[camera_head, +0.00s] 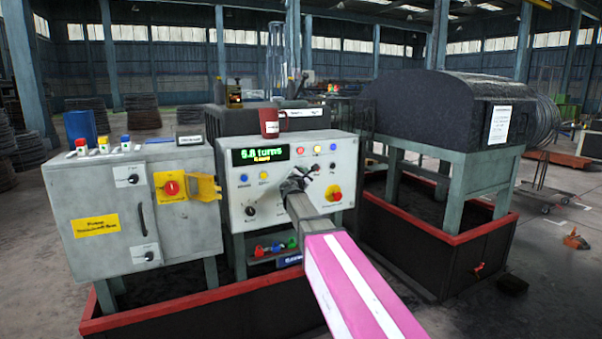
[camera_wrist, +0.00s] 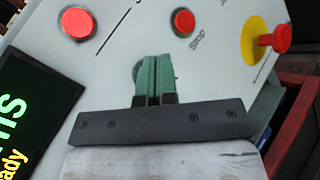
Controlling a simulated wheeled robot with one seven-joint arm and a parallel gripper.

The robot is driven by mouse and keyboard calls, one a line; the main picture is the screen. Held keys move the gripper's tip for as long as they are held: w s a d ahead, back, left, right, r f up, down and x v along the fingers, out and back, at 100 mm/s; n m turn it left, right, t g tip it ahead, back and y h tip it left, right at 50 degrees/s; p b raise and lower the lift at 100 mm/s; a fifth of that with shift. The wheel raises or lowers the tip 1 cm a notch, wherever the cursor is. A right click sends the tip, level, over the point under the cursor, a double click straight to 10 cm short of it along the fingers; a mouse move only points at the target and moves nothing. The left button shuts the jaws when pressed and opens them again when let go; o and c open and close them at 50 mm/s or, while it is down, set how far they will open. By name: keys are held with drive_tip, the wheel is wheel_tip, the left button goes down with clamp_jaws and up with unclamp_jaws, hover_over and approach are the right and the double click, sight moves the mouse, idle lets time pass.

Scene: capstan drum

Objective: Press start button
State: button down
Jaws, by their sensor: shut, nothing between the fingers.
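The white control panel (camera_head: 240,215) carries a display (camera_head: 261,155) with green and yellow text, seeming to read "6.6 turns". No start label is readable in either view. My gripper (camera_head: 291,184) is in front of the panel's middle right. In the wrist view its green fingers (camera_wrist: 155,80) are shut together with nothing between them. They cover part of a round greyish-green thing (camera_wrist: 137,72), perhaps a button; I cannot tell if they touch it. A red button (camera_wrist: 182,22) labelled "Stop" sits beyond the fingertips, to the right.
A red knob on a yellow disc (camera_wrist: 253,42) is at the right in the wrist view. A grey cabinet (camera_head: 100,255) stands left; a dark-hooded machine (camera_head: 420,105) stands right.

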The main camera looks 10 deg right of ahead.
drive_tip(key=shift+w, duration=0.1)
idle(0.3)
drive_tip(key=shift+w+a, duration=0.15)
drive_tip(key=shift+w, duration=0.15)
